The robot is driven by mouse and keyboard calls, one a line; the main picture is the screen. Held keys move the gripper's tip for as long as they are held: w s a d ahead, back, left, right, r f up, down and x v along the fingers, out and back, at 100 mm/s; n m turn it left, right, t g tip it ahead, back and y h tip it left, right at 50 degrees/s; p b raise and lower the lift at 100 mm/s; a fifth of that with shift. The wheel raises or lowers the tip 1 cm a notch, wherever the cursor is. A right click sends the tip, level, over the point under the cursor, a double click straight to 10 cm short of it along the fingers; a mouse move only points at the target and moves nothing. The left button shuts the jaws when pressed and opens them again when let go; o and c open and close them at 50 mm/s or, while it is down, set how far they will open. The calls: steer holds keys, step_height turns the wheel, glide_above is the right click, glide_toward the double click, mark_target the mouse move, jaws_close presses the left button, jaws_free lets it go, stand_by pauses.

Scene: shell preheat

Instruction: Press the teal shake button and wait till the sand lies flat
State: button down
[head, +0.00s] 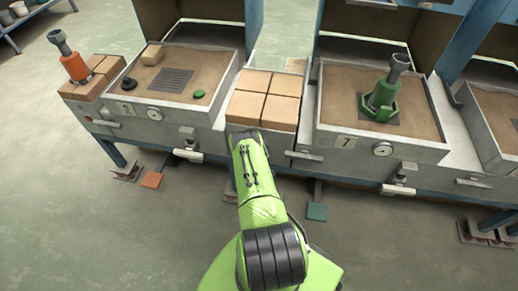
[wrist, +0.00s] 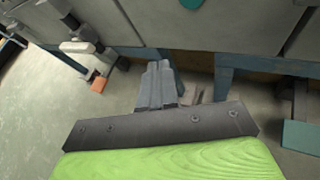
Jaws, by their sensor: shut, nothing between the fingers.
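A round teal button (wrist: 192,4) shows at the top edge of the wrist view, partly cut off, on the grey front panel. In the head view my arm hides that spot. My gripper (wrist: 160,68) is shut and empty in the wrist view, below the button and apart from it. The left sand box (head: 190,111) holds sand with a grate, a tan block, a black knob and a green cap. The right sand box (head: 400,145), labelled 7, holds sand around an upright green fixture (head: 381,100). I cannot tell which sand the button shakes.
Tan blocks (head: 263,98) sit between the boxes. A teal floor pedal (head: 316,212) lies right of my arm and an orange pedal (head: 152,180) left. An orange fixture (head: 77,66) stands at the far left. Valves and blue legs line the bench front; the floor before it is open.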

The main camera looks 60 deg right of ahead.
steer(key=shift+d, duration=0.1)
steer(key=w+d+b, duration=0.3)
steer(key=d+b, duration=0.2)
steer(key=d, duration=0.3)
steer(key=shift+w, duration=0.3)
stand_by(1.6)
steer(key=shift+w+d, duration=0.15)
steer(key=shift+d, duration=0.2)
steer(key=shift+w+d, duration=0.1)
steer(key=shift+d, duration=0.3)
stand_by(0.5)
steer(key=shift+s+a, duration=0.3)
steer(key=shift+a, duration=0.5)
